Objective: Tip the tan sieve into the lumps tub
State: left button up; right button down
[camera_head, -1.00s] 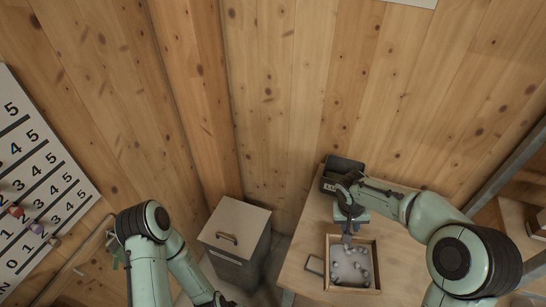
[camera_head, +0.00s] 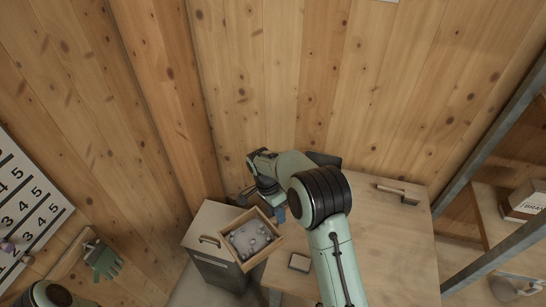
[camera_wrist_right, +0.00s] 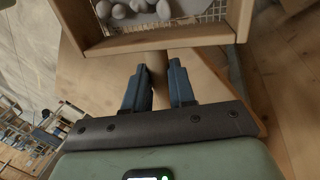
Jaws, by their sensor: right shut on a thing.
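The tan sieve (camera_head: 272,252) is a square wooden frame with a wire mesh bottom, holding several pale grey lumps. My right gripper (camera_head: 274,207) is shut on its handle; the right wrist view shows the handle between the blue fingers (camera_wrist_right: 158,88) and the lumps inside the frame (camera_wrist_right: 165,46). The sieve hangs over the gap between the table and the grey bin, turned in the head view and roughly level. A dark tub (camera_head: 325,158) at the back of the table is mostly hidden behind my right arm; its label cannot be read. My left gripper is out of view.
A grey lidded bin (camera_head: 213,266) stands left of the table (camera_head: 395,250). A small grey block (camera_head: 299,262) and a brush (camera_head: 400,193) lie on the table. A green glove (camera_head: 103,261) is at the left, shelves at the right.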

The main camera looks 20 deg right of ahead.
jog(key=w+d+r+m+t+y, duration=0.4)
jog(key=w+m, duration=0.3)
jog(key=m, duration=0.7)
jog(key=w+d+r+m+t+y, duration=0.25)
jog(key=w+r+m, duration=0.4)
jog(key=m, duration=0.75)
jog(key=s+d+f+t+y, duration=0.2)
jog(key=s+d+t+y, duration=0.9)
jog(key=d+t+y, duration=0.25)
jog(key=w+a+r+g+h, duration=0.2)
jog(key=w+a+g+h, duration=0.1)
jog(key=a+g+h, duration=0.1)
jog(key=shift+w+a+r+m+g+h, duration=0.2)
jog(key=shift+r+m+g+h, duration=0.1)
jog(key=shift+g+h, duration=0.6)
